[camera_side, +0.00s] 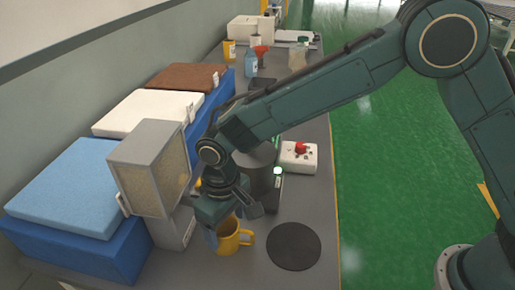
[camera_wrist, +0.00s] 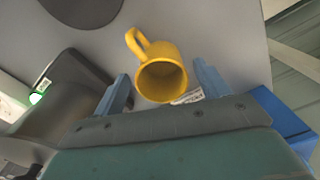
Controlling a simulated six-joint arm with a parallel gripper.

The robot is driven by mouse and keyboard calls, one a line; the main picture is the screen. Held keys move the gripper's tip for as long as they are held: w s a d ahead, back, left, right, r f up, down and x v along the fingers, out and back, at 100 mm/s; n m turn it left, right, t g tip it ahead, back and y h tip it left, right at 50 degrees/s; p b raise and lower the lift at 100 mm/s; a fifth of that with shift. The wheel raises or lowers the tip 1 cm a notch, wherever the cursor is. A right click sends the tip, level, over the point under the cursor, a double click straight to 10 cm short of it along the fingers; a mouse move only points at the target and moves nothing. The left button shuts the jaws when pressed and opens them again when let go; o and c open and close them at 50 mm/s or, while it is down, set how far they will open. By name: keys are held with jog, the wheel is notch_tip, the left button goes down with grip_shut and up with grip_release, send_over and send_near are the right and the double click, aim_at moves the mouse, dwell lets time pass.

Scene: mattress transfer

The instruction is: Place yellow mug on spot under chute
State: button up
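The yellow mug (camera_side: 229,240) stands upright on the grey table in the side view, its handle toward the right. In the wrist view the mug (camera_wrist: 161,78) shows its open mouth, with the handle at upper left. My gripper (camera_side: 230,222) is low over the mug, pointing down. In the wrist view my gripper (camera_wrist: 161,74) is open, one blue finger on each side of the mug, with gaps between. A hopper-like grey box with a beige grainy front (camera_side: 152,172) stands left of my gripper; it may belong to the chute. The spot under the chute cannot be made out for certain.
A flat black disc (camera_side: 294,246) lies right of the mug. A white box with a red button (camera_side: 299,156) sits behind it. Blue, white and brown mattress-like slabs (camera_side: 70,185) line the left side. Bottles and another yellow cup (camera_side: 229,49) stand at the back.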

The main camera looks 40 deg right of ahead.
notch_tip(320, 180, up, 12)
jog(key=shift+r, duration=0.2)
dwell(0.8)
dwell(0.5)
